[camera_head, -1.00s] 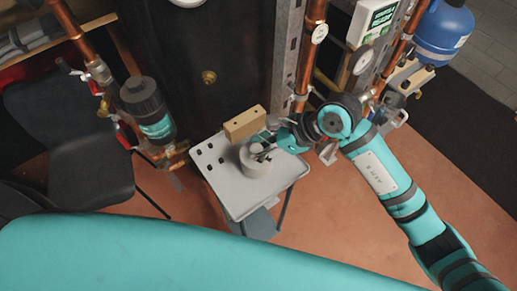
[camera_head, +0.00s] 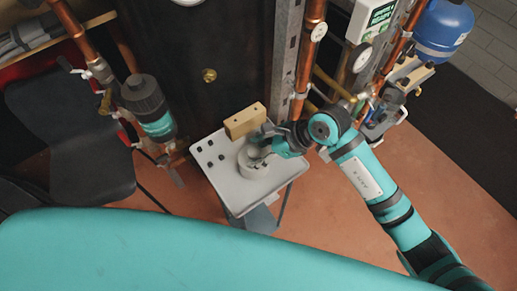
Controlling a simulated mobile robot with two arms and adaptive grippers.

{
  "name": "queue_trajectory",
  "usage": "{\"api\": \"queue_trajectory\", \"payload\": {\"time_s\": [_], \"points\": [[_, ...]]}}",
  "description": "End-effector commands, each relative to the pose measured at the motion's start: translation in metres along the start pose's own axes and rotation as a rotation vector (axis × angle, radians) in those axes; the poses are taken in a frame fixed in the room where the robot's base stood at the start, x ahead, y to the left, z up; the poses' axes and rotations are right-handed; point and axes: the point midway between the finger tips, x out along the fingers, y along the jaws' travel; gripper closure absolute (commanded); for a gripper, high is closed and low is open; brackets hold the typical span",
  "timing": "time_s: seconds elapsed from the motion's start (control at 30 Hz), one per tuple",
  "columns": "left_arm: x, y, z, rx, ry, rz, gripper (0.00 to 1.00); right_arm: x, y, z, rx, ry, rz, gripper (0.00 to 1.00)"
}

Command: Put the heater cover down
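A pale grey round piece (camera_head: 253,168), which may be the heater cover, sits at or just over the top of a small light grey table (camera_head: 232,189). Its upper opening looks dark. My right gripper (camera_head: 262,146) comes in from the right and is at the upper right rim of this piece. Its fingers are small and overlap the piece, so I cannot tell whether they grip it or only touch it. The underside of the piece is hidden, so contact with the table is unclear. My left gripper is out of view.
A tan block (camera_head: 245,121) stands at the table's back edge, close to my gripper. Several small black pieces lie on the table's left side. Copper pipes (camera_head: 308,60) rise behind. A dark chair (camera_head: 80,150) stands left. The table's front right corner is clear.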

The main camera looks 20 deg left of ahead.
Motion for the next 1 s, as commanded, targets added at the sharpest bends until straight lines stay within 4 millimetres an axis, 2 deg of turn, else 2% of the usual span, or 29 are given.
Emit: {"api": "queue_trajectory", "payload": {"time_s": [0.2,0.33,0.73,0.9,1.0], "points": [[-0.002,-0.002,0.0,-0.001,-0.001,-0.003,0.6,-0.001,0.0,0.001,0.0,0.0,0.0,0.46],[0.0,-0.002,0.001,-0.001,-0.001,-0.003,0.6,-0.011,-0.001,0.0,0.0,0.001,-0.003,0.46],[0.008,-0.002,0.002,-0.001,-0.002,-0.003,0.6,-0.092,-0.001,0.0,-0.003,0.002,-0.004,0.46],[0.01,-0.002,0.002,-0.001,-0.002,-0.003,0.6,-0.114,-0.001,0.0,0.0,0.001,-0.001,0.46],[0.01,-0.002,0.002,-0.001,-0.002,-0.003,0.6,-0.119,0.0,0.001,0.0,0.001,-0.001,0.46]]}}
